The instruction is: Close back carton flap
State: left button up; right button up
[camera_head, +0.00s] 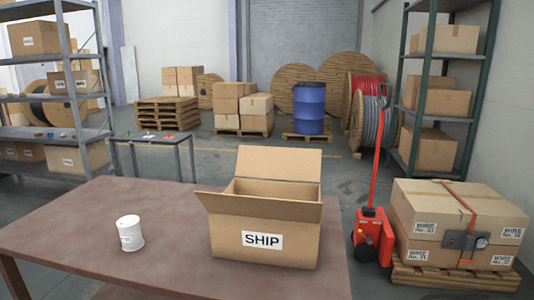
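An open brown cardboard carton (235,235) with a white SHIP label stands on the brown table in front of me. Its back flap (279,163) stands up at the rear edge, leaning a little back. Its front flap (258,206) sticks outward above the label. Part of the carton's inside shows between the two flaps; its bottom is hidden. Side flaps are hard to make out. Neither of my grippers is in view.
A white cup-like container (130,233) stands on the table (70,235) to the left of the carton. A red pallet jack (372,225) and strapped boxes on a pallet (455,283) stand right of the table. The table between container and carton is clear.

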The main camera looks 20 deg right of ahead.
aim_at(298, 165)
jog(key=z, duration=2.15)
jog(key=i, duration=3.45)
jog(key=u, duration=3.7)
jog(key=i, duration=0.55)
jog(key=u, duration=1.3)
jog(key=k, duration=0.6)
jog(key=z, duration=0.3)
jog(key=i, duration=0.5)
jog(key=u, duration=0.05)
